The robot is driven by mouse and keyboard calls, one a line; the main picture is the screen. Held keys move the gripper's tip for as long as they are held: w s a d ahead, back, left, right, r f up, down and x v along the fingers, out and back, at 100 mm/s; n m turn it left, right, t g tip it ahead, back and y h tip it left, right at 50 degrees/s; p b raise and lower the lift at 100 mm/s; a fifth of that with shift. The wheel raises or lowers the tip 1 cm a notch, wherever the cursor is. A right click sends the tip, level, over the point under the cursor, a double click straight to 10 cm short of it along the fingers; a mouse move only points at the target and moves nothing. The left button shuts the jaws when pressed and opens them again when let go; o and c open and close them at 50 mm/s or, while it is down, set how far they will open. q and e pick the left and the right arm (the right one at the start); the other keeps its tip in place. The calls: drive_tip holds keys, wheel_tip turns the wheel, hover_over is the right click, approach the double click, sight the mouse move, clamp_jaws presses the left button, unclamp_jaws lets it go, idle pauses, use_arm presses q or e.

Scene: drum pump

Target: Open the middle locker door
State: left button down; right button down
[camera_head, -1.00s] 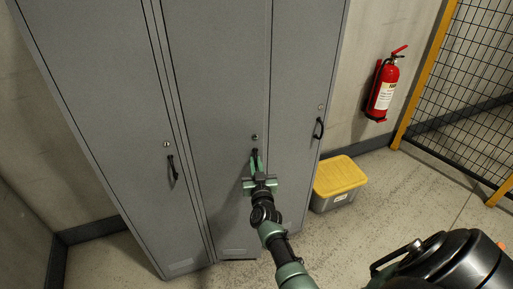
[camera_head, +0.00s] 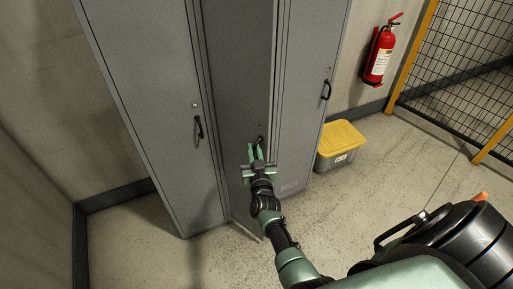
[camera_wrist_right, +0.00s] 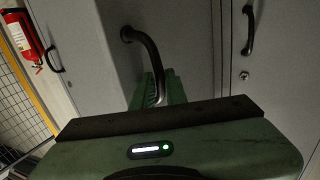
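The grey middle locker door (camera_head: 235,75) stands ajar, its right edge swung out from the locker front. Its black handle (camera_head: 261,140) is near that right edge, below a small lock. My right gripper (camera_head: 256,153) is at this handle, with its green fingers around the bar. In the right wrist view the curved black handle (camera_wrist_right: 146,50) runs down between the green fingers (camera_wrist_right: 160,88), which look closed on it. The fingers partly hide the handle's end. My left gripper is not in view.
The left locker door (camera_head: 150,90) and right locker door (camera_head: 310,80) are shut. A grey bin with a yellow lid (camera_head: 340,138) stands on the floor to the right. A red fire extinguisher (camera_head: 380,52) hangs on the wall, beside a mesh fence (camera_head: 465,70). Floor before the lockers is clear.

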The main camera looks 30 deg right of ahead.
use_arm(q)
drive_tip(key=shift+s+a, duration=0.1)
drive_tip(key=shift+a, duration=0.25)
use_arm(e)
drive_tip(key=shift+a+r, duration=0.1)
drive_tip(key=shift+a, duration=0.5)
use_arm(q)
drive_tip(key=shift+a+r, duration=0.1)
